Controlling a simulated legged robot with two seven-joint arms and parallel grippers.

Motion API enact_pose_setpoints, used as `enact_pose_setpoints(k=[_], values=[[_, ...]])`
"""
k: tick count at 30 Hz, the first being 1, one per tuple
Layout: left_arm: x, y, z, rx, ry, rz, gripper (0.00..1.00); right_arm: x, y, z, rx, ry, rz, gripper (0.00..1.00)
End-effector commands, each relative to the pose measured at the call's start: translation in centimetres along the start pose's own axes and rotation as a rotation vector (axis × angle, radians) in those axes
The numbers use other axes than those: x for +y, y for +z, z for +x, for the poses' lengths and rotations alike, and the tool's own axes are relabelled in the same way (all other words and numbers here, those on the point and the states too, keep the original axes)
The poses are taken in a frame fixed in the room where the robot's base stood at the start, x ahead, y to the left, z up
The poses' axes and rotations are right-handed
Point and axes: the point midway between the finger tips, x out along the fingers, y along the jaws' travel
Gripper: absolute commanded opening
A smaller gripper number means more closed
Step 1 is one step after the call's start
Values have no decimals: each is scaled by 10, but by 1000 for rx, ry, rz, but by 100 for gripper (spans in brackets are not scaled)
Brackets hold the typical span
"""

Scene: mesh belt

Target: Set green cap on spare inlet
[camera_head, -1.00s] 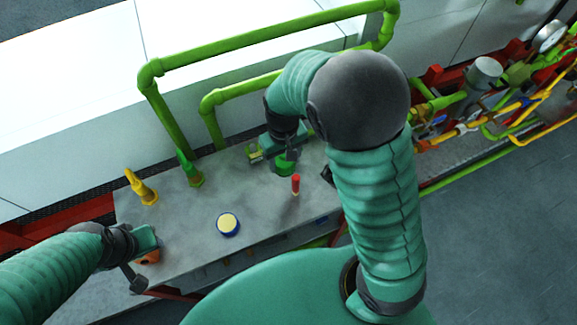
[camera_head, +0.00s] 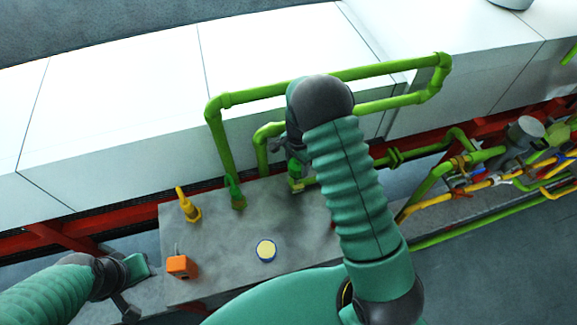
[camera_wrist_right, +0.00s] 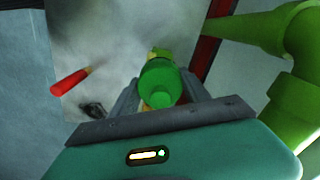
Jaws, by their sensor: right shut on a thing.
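My right gripper (camera_head: 295,165) is at the back right of the grey table, near the green pipes, largely hidden by my arm in the head view. In the right wrist view, my right gripper (camera_wrist_right: 155,100) is shut on the green cap (camera_wrist_right: 159,80). A yellow-green fitting (camera_wrist_right: 160,53) shows just beyond the cap; it also shows in the head view (camera_head: 297,186), just below the gripper. It may be the spare inlet. I cannot tell whether cap and fitting touch. My left gripper (camera_head: 135,288) is at the lower left, left of the orange block; its jaw opening is unclear.
On the grey table (camera_head: 215,240) stand a yellow fitting (camera_head: 188,207), a green fitting (camera_head: 235,192), an orange block (camera_head: 181,266) and a blue-rimmed yellow disc (camera_head: 265,250). A red cylinder (camera_wrist_right: 70,83) shows in the wrist view. Green pipes (camera_head: 218,135) rise behind.

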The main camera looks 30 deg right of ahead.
Motion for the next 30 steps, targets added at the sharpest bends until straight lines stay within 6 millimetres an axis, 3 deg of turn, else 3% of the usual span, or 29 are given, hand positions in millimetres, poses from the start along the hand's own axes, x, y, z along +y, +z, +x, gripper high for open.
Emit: enact_pose_setpoints(k=[5, 18, 30], values=[[0, 1, 2, -1, 0, -1, 36, -1, -4, 9, 0, 1, 59, 14], [0, 10, 39, -1, 0, 0, 36, -1, -5, 58, -1, 0, 56, 14], [0, 9, 39, -1, 0, -1, 36, -1, -4, 60, -1, -1, 55, 14]])
